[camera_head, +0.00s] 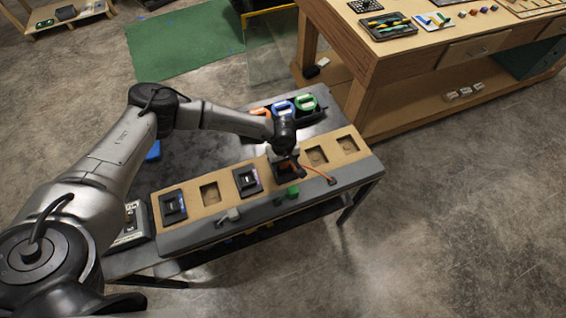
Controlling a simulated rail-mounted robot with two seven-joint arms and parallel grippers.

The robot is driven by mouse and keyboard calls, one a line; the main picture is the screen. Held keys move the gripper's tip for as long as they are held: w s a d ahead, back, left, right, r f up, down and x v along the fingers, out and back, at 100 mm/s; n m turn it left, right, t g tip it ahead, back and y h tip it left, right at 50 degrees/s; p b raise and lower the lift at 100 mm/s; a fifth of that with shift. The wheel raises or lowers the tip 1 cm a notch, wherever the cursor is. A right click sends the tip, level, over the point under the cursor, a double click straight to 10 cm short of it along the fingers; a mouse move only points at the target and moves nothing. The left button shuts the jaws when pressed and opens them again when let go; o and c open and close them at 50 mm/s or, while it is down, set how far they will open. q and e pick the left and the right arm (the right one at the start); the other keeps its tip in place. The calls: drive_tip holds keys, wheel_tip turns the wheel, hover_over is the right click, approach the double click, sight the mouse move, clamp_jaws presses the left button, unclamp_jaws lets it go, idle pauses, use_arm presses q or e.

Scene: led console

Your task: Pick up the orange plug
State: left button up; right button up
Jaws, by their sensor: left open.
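My left gripper (287,158) points down over the right half of the console (215,222), above a dark module that it partly hides. It is open. A thin orange lead runs from beneath it to the right, ending in a small orange plug (332,181) on the console's front ledge. The plug is small in view, and I cannot tell whether the fingers touch the lead. A green plug (292,191) and a grey plug (231,215) lie along the same ledge. My right gripper is not in view.
Dark modules (172,206) and empty square recesses (210,193) line the wooden panel. Behind it, a black tray holds orange, blue (282,107) and green items. A wooden workbench (375,65) stands at the back right. The floor at right is clear.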

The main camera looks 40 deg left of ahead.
use_arm(q)
drive_tip(key=shift+f, duration=0.1)
drive_tip(key=c, duration=1)
